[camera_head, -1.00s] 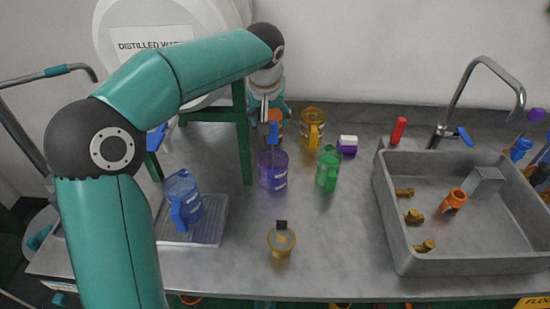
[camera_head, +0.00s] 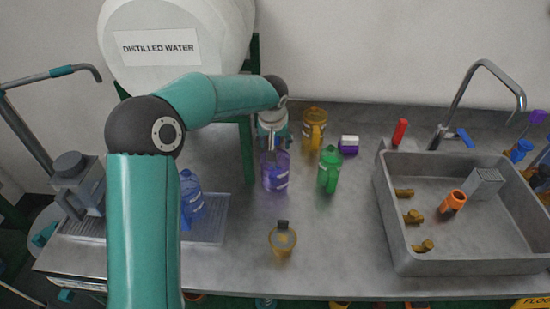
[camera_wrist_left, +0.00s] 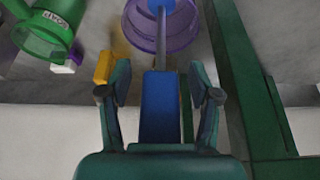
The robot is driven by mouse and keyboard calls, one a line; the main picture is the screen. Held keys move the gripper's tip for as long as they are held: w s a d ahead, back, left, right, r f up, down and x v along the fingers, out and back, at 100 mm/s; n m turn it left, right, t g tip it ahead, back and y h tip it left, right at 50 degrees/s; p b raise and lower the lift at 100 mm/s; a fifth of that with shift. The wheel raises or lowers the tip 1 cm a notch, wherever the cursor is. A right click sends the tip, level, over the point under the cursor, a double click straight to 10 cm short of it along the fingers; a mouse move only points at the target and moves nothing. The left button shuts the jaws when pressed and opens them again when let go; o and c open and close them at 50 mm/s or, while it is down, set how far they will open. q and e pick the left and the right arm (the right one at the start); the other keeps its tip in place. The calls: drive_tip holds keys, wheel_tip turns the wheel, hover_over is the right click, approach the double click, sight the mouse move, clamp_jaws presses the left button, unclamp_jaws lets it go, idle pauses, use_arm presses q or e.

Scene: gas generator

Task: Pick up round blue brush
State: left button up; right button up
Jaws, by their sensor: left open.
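The blue brush handle (camera_wrist_left: 160,108) lies between the fingers of my left gripper (camera_wrist_left: 159,82) in the left wrist view, with a gap on each side. My left gripper is open. My right gripper is not in view.
A green jug (camera_head: 329,170) stands right of the purple container, a yellow jug (camera_head: 314,127) behind. A green frame leg (camera_head: 246,150) is close on the left.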

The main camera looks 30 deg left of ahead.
use_arm(q)
clamp_jaws()
drive_tip(key=shift+r, duration=0.1)
idle(0.3)
drive_tip(key=shift+w+r, duration=0.1)
drive_tip(key=shift+r, duration=0.7)
wheel_tip(320, 180, up, 18)
drive_tip(key=p, duration=0.2)
drive_tip(key=shift+r, duration=0.15)
